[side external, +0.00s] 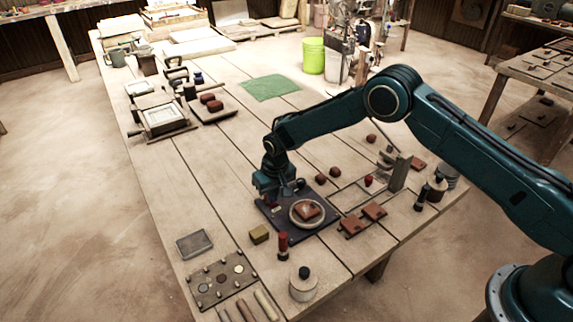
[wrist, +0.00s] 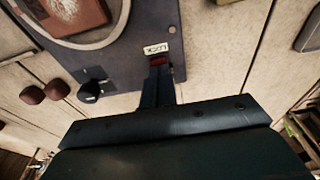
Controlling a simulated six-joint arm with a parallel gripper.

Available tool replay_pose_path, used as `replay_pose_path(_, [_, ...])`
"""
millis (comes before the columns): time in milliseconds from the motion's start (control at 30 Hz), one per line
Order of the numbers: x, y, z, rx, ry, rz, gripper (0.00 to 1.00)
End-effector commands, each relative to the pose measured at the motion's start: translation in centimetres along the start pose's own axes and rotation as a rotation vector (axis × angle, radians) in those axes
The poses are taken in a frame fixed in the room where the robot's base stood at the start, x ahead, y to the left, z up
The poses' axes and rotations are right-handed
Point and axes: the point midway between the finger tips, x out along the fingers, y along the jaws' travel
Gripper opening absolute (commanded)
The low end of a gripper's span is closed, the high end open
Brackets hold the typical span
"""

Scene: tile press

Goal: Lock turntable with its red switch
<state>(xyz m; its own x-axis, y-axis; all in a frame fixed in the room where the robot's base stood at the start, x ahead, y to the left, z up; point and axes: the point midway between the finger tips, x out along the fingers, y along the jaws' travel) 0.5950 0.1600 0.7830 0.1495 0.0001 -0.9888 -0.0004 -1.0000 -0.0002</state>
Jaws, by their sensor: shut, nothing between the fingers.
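The turntable is a pale round disc (side external: 293,218) on a dark base plate (side external: 317,229), with a reddish-brown tile (side external: 307,210) on it. In the wrist view the disc rim (wrist: 97,43) and dark plate (wrist: 190,20) show at the top. The red switch (wrist: 158,60) sits beside a white LOCK label (wrist: 155,48) near the plate's edge, partly hidden by my fingers. My gripper (wrist: 160,70) is shut and empty, its fingertips right at the switch; whether they touch it I cannot tell. In the side view my gripper (side external: 272,198) is low over the plate's far-left corner and hides the switch.
A black knob (wrist: 90,80) stands on the plate near the fingers. Two brown lumps (wrist: 45,92) lie beyond the plate. A yellow block (side external: 259,234), a red-topped tool (side external: 283,246) and brown tiles (side external: 374,211) lie around the plate.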

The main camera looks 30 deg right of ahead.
Motion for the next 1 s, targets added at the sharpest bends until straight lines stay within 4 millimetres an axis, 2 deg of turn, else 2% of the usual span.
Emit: replay_pose_path(1000, [-5.6, 0.0, -0.8, 0.000, 0.001, 0.000, 0.00])
